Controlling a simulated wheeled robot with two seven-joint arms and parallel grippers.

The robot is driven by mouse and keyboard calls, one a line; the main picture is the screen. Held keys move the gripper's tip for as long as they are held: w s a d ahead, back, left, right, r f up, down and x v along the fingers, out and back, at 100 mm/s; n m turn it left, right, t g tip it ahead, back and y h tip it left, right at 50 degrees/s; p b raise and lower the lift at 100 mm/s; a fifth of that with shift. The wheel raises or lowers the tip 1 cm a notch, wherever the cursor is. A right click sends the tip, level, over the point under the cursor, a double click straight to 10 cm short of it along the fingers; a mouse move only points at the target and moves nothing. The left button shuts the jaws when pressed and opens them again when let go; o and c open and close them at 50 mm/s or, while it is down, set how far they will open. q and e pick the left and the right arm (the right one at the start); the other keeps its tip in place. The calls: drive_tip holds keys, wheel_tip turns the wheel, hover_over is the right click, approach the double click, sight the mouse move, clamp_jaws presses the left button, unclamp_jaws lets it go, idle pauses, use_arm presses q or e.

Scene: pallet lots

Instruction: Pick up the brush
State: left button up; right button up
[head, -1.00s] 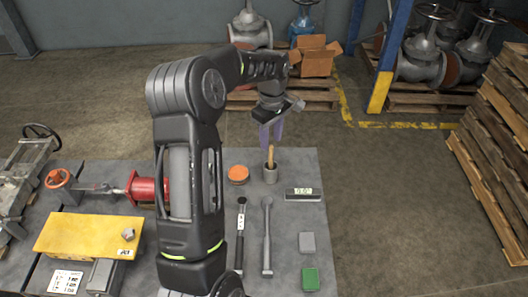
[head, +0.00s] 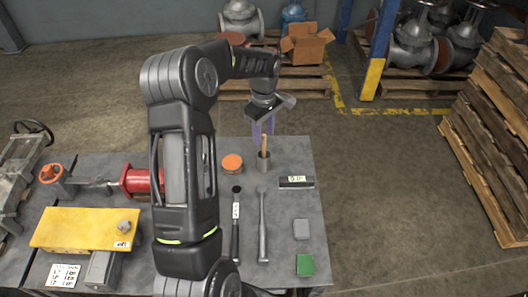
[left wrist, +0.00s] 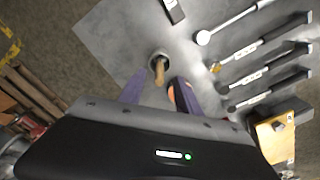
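The brush (head: 264,146) stands upright in a small grey cup (head: 263,163) on the grey table, with its wooden handle up. My left gripper (head: 263,128) is above the cup at the top of the handle, with its purple fingers apart. In the left wrist view the brush (left wrist: 159,72) shows between and beyond the two open fingers of the left gripper (left wrist: 158,92), and nothing is held. The bristle end is hidden inside the cup. My right gripper is not in view.
An orange-topped round tin (head: 232,163) stands left of the cup, and a black labelled block (head: 296,182) lies to its right. A green box (head: 305,265) and a grey box (head: 301,229) sit at the right edge.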

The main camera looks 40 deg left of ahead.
use_arm(q)
drive_tip(key=p, duration=0.2)
hover_over(264, 157)
drive_tip(key=f, duration=0.5)
drive_tip(key=shift+w+a, duration=0.2)
drive_tip(key=shift+w, duration=0.05)
clamp_jaws()
idle(0.4)
